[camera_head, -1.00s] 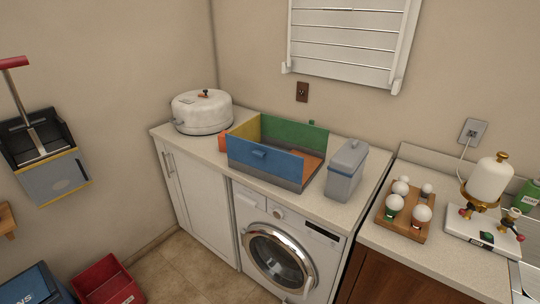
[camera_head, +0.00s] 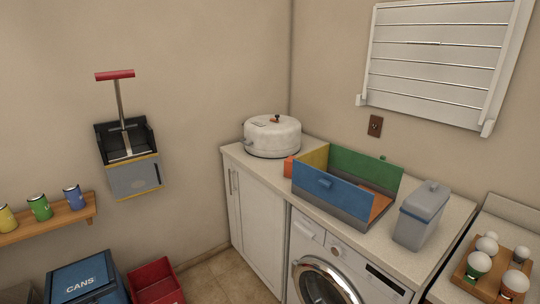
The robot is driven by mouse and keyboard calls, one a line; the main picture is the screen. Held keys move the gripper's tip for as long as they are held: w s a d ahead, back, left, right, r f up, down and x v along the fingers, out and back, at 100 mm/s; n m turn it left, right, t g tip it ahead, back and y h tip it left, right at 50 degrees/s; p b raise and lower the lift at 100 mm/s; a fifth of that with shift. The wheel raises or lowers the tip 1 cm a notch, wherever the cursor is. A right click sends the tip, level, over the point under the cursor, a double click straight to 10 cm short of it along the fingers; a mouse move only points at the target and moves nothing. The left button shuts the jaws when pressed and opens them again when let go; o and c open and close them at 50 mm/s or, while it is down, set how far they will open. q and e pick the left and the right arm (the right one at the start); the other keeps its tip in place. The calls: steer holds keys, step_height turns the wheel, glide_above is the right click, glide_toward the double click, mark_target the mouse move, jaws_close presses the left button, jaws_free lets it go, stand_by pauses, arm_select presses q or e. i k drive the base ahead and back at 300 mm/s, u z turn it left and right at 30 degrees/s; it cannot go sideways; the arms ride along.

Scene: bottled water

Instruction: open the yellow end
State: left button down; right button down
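An open-topped box with coloured walls stands on the counter above the washing machine. Its yellow end (camera_head: 314,159) is the left wall, upright between the blue front wall (camera_head: 330,190) and the green back wall (camera_head: 365,172). The blue wall has a small handle (camera_head: 323,183). An orange panel (camera_head: 380,206) shows at the right end, and it looks lower than the other walls. A small orange piece (camera_head: 289,166) shows just outside the yellow end. Neither of my grippers is in view.
A white round pot (camera_head: 272,137) stands left of the box, and a grey lidded container (camera_head: 420,215) right of it. A wooden tray (camera_head: 462,274) holds white-topped items. A can crusher (camera_head: 130,175), a shelf of cans (camera_head: 50,222), a blue CANS bin (camera_head: 85,280) and a red bin (camera_head: 155,283) are at left.

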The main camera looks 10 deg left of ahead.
mark_target(318, 158)
steer(key=u, duration=1.3)
steer(key=i, duration=1.25)
steer(key=z, duration=2.65)
